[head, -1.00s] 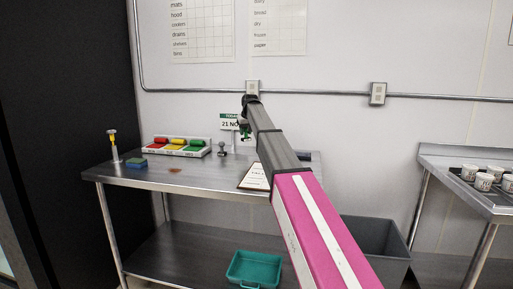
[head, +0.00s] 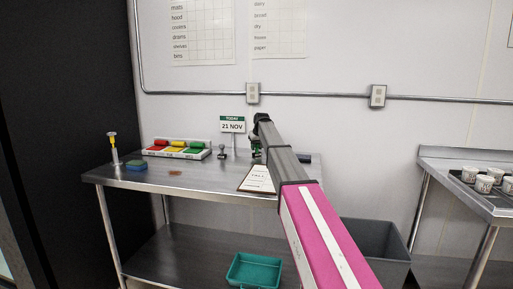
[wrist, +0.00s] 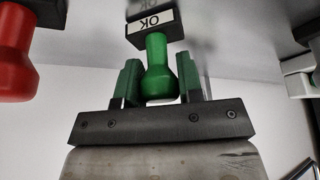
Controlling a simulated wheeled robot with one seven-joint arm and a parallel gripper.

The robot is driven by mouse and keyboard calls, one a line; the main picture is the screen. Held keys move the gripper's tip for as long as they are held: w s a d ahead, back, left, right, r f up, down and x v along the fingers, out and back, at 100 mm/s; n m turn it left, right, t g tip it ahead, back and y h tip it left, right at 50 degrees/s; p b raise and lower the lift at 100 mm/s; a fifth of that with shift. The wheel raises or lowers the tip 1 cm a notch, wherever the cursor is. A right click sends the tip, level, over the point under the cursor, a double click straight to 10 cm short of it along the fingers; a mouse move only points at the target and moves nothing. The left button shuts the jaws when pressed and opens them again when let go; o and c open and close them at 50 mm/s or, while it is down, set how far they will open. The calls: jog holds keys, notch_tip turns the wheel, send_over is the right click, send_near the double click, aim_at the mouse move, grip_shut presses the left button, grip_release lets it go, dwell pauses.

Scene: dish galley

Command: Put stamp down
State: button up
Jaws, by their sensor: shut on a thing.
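My gripper (wrist: 159,78) is shut on the green handle of a stamp (wrist: 156,50) in the wrist view, one green finger on each side. The stamp's dark block has a white label reading OK, upside down in this view. The block faces the steel worktop and its reflection shows close by; I cannot tell whether it touches. In the head view my gripper (head: 256,150) is low over the back of the table (head: 205,178), mostly hidden by my arm. A red-handled stamp (wrist: 14,50) is at the left of the wrist view.
A date sign (head: 232,125) reading 21 NOV and a small dark-handled stamp (head: 222,153) stand left of my gripper. A clipboard (head: 255,182) lies in front.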

jog(key=shift+f, duration=0.1)
jog(key=o, duration=0.8)
jog(key=shift+c, duration=0.2)
jog(key=v, duration=1.2)
